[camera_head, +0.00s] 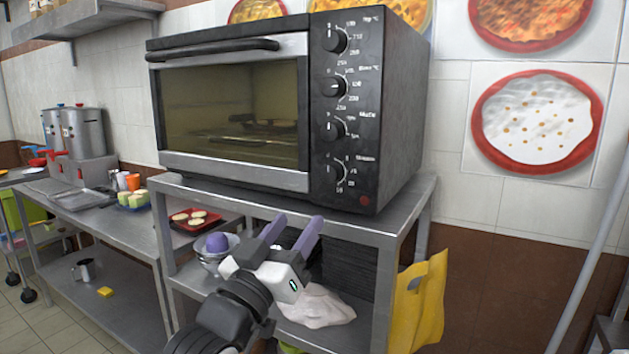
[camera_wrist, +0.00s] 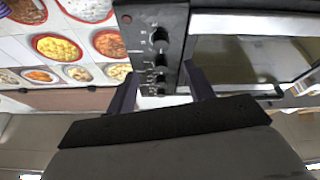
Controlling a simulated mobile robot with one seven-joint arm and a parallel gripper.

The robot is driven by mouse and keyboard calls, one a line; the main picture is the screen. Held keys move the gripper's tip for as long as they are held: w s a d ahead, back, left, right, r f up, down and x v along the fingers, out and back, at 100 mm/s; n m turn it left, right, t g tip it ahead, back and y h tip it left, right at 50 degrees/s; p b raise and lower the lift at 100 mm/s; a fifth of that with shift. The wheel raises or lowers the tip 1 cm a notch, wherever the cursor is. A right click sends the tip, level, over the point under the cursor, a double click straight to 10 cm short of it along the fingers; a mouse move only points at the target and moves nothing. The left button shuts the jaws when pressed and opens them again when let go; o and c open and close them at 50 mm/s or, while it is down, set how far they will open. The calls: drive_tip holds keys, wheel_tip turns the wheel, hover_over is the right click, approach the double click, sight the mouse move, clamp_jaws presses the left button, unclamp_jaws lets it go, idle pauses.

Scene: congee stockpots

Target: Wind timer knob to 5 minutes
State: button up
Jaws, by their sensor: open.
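A dark toaster oven (camera_head: 365,120) stands on a metal table, with a column of knobs on its right-hand panel. The lowest knob (camera_head: 335,172), which I take for the timer, has small blurred white markings; its exact setting is unreadable. In the wrist view the picture is upside down, and this knob (camera_wrist: 160,40) is uppermost in the column, nearest the red light. My gripper (camera_head: 291,226) is open and empty, its two purple fingers below and in front of the oven, apart from the knobs. The fingers (camera_wrist: 163,88) also show in the wrist view, spread either side of the knob column.
The table's top edge (camera_head: 265,203) runs under the oven. On the shelf below are a bowl with a purple item (camera_head: 215,250) and a pale bag (camera_head: 318,306). A yellow bag (camera_head: 420,300) hangs at right. A counter with pots (camera_head: 83,132) stands left.

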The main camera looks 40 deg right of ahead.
sight(328, 178)
drive_tip(key=p+x, duration=0.3)
drive_tip(key=x, duration=0.8)
drive_tip(key=shift+w+d+r, duration=0.15)
drive_tip(key=shift+d+r, duration=0.05)
drive_tip(key=shift+d, duration=0.05)
drive_tip(key=shift+c, duration=0.2)
drive_tip(key=shift+f, duration=0.1)
drive_tip(key=c, duration=0.9)
